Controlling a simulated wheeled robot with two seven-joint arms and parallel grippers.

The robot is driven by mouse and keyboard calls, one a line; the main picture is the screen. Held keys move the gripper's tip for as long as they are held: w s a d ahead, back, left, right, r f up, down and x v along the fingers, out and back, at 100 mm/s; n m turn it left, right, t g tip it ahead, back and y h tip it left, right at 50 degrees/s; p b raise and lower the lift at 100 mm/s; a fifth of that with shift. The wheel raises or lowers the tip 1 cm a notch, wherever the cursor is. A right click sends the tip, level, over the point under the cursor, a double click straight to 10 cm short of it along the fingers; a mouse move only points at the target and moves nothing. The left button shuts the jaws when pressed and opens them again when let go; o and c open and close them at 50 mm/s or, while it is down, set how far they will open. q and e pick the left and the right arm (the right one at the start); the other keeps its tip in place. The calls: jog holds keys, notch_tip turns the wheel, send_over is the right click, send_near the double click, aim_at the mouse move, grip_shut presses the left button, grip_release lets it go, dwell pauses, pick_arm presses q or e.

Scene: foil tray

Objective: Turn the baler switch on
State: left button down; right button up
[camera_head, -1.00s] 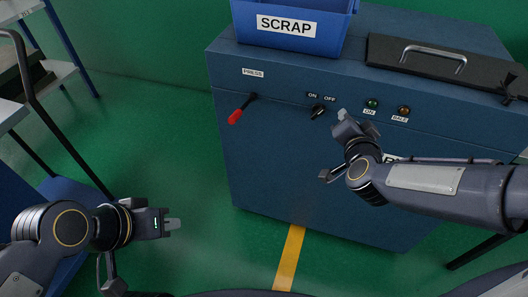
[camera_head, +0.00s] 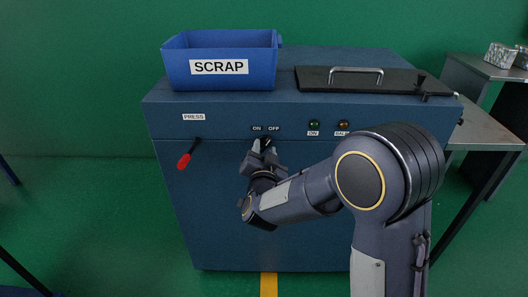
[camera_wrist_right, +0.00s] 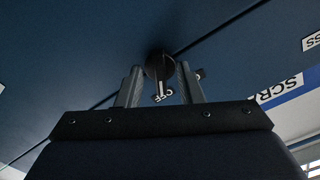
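The blue baler (camera_head: 215,225) stands in front of me with its switch, a small dark knob (camera_head: 268,141), under the ON and OFF labels (camera_head: 265,128). My right gripper (camera_head: 261,151) is up at the switch, partly covering it in the head view. In the right wrist view the knob (camera_wrist_right: 159,66) sits at the tips of my right gripper (camera_wrist_right: 159,80), between its two spread fingers. The fingers stand apart with visible gaps beside the knob's thin handle. My left gripper is out of view.
A red PRESS lever (camera_head: 187,156) is left of the switch. A blue SCRAP bin (camera_head: 220,80) and a black lid with a handle (camera_head: 390,82) are on top. A side table (camera_head: 485,130) stands right.

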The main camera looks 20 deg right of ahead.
grip_shut()
dwell(0.3)
jog(key=shift+f+m+b, duration=0.2)
jog(key=shift+m+b, duration=0.6)
jog(key=shift+b, duration=0.35)
jog(key=m+b, duration=0.6)
jog(key=b, duration=0.1)
jog(key=shift+m+b, duration=0.3)
jog(key=shift+m, duration=0.1)
jog(key=shift+r+m+b, duration=0.25)
jog(key=shift+m+b, duration=1.25)
jog(key=shift+m, duration=0.3)
